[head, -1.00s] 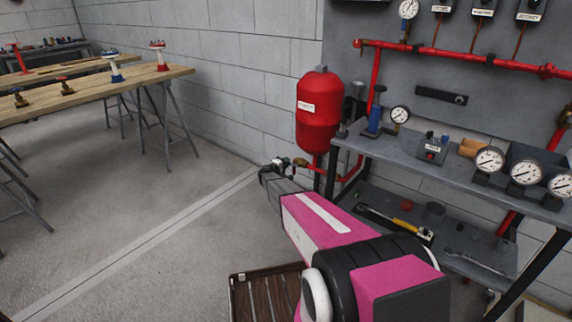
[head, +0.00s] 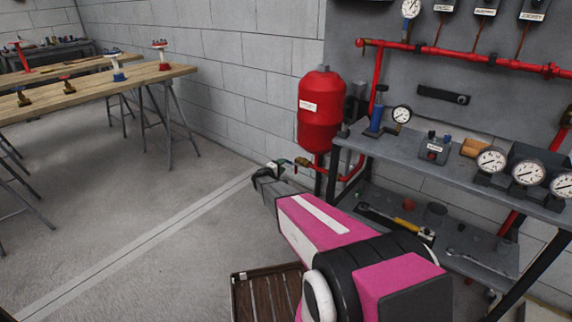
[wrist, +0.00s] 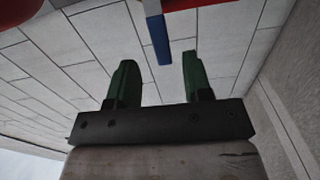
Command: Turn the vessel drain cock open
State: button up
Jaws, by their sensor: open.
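The red vessel (head: 321,112) stands by the wall, left of the steel bench, with red pipe below it. The brass drain cock (head: 303,162) sits low by that pipe. In the wrist view its blue lever (wrist: 158,38) hangs down from the top, beside a red pipe (wrist: 205,4). My gripper (head: 280,165) is just left of the cock in the head view. In the wrist view its green fingers (wrist: 158,62) are open, and the lever's end appears in the gap between their tips. Whether the lever lies in the fingers' depth, or touches them, I cannot tell.
The steel bench (head: 455,180) with gauges and a lower shelf of tools stands at right. A brown slatted crate (head: 238,290) is on the floor beside my arm. A wooden table (head: 90,85) stands at left. The floor between is clear.

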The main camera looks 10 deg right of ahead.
jog(key=shift+v, duration=2.65)
jog(key=s+d+r+m+g+y, duration=0.2)
jog(key=s+d+m+g, duration=0.15)
jog(key=s, duration=0.75)
jog(key=s+d+r+m+g+y, duration=0.25)
jog(key=s+g, duration=0.25)
jog(key=s, duration=0.6)
jog(key=s+a+r+y, duration=0.2)
jog(key=s+a+y, duration=0.1)
jog(key=s, duration=0.4)
jog(key=s+a+r+m+g+y, duration=0.1)
jog(key=s+a+r+y, duration=0.1)
jog(key=s, duration=0.5)
jog(key=s+a+r+g+y, duration=0.1)
jog(key=s+a+r+y, duration=0.1)
jog(key=s, duration=0.5)
jog(key=a+y, duration=0.1)
jog(key=y, duration=0.1)
jog(key=shift+a+r+y, duration=0.35)
